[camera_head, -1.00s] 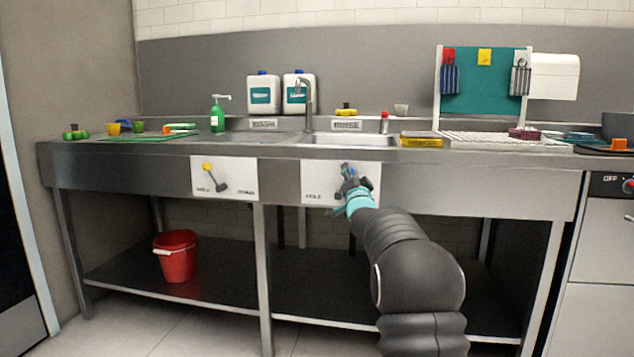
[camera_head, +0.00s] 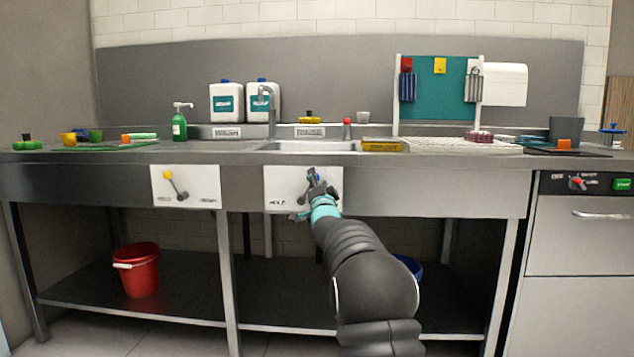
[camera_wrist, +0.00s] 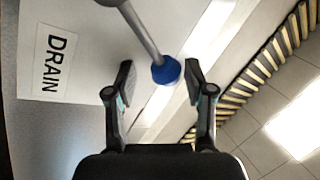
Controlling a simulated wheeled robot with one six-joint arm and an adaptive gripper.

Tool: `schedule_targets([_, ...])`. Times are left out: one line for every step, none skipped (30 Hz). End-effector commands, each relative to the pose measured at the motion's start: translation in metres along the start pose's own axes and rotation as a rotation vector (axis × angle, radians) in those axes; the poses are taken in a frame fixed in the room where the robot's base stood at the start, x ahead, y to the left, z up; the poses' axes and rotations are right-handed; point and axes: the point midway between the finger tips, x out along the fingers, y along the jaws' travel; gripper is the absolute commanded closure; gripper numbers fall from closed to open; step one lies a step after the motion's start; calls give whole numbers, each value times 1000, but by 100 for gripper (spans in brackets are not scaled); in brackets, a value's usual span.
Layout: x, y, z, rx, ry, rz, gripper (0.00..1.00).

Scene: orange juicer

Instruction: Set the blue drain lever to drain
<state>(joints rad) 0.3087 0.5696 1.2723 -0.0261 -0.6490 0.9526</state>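The blue drain lever has a round blue knob (camera_wrist: 166,71) on a grey metal rod (camera_wrist: 140,28) in the wrist view. In the head view the lever (camera_head: 312,174) is on the right white panel (camera_head: 276,184) on the sink front, partly hidden by my gripper (camera_head: 316,190). My gripper (camera_wrist: 158,82) is open, with the knob between its fingertips and a gap showing on either side. The DRAIN label (camera_wrist: 54,63) is at the left in the wrist view. The HOLD label (camera_head: 277,203) is at the panel's lower left in the head view.
A second white panel (camera_head: 205,187) with a yellow-knobbed lever (camera_head: 175,184) is to the left. A red bucket (camera_head: 137,272) stands on the lower shelf, and a blue container (camera_head: 411,267) is partly hidden behind my arm. The steel counter edge (camera_head: 420,158) runs above the panels.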

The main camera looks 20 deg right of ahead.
Motion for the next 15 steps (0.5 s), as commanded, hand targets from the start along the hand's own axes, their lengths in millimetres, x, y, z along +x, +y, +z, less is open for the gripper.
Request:
schedule_targets([0, -2, 1, 0, -1, -2, 44])
schedule_targets([0, -2, 2, 0, -2, -3, 44])
schedule_targets([0, -3, 2, 0, -2, -4, 44])
schedule_targets([0, -3, 2, 0, -3, -4, 44])
schedule_targets([0, -4, 2, 0, -3, -5, 44])
schedule_targets([0, -4, 2, 0, -3, -5, 44])
schedule_targets([0, -4, 2, 0, -3, -5, 44])
schedule_targets([0, -4, 2, 0, -3, -5, 44])
schedule_targets([-1, -3, 2, -1, -2, -4, 44])
schedule_targets([-2, -3, 2, -1, -2, -4, 44])
schedule_targets([-4, -3, 1, -1, -2, -5, 44])
schedule_targets([-6, -4, 0, -1, -1, -5, 44])
schedule_targets([-9, -4, 0, -1, -1, -5, 44])
schedule_targets([-12, -3, 0, -1, -1, -4, 44])
schedule_targets([-17, -3, 0, -1, -2, -3, 44])
